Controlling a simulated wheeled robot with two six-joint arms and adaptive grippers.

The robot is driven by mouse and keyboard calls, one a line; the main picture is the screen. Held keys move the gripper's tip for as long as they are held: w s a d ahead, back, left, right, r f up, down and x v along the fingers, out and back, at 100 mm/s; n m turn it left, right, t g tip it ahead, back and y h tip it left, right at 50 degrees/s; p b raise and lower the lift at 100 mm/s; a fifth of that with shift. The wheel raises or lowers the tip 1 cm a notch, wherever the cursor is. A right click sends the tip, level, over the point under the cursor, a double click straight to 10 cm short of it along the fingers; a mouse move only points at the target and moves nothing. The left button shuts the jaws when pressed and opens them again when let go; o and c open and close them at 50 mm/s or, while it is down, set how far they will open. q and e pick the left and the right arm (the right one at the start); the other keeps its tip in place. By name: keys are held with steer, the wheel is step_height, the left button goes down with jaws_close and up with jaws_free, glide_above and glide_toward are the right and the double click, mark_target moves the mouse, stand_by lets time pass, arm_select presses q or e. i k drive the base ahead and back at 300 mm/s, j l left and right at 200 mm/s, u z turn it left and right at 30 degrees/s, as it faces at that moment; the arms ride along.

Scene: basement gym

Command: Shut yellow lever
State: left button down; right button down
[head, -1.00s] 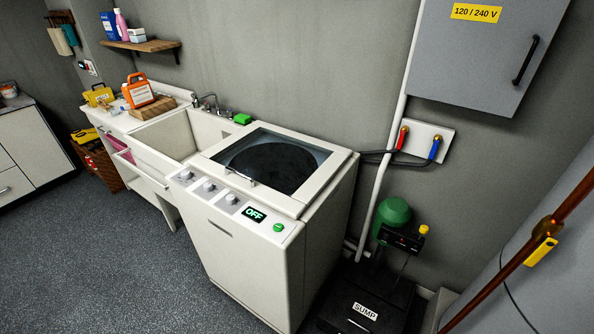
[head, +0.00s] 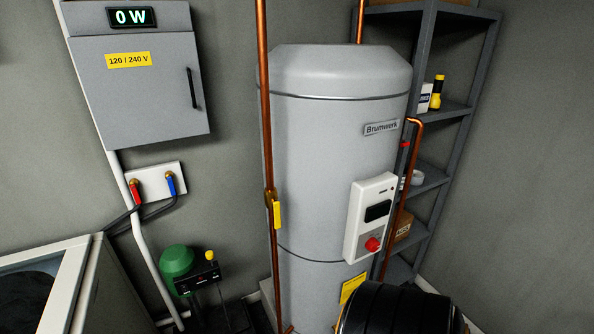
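The yellow lever (head: 277,215) sits on a brass valve (head: 270,197) on the vertical copper pipe (head: 264,120), in front of the grey water heater. The lever hangs down, roughly in line with the pipe. Neither of my grippers shows in the head view, so nothing is seen touching the lever.
The grey water heater (head: 325,150) has a white control box (head: 371,215) with a red knob. A black rounded object (head: 395,310) stands low in front. A green sump pump (head: 177,262) is at lower left. The electrical box (head: 140,85) and shelving (head: 455,60) flank the heater.

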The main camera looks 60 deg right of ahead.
mark_target(277, 205)
steer(key=z, duration=1.7)
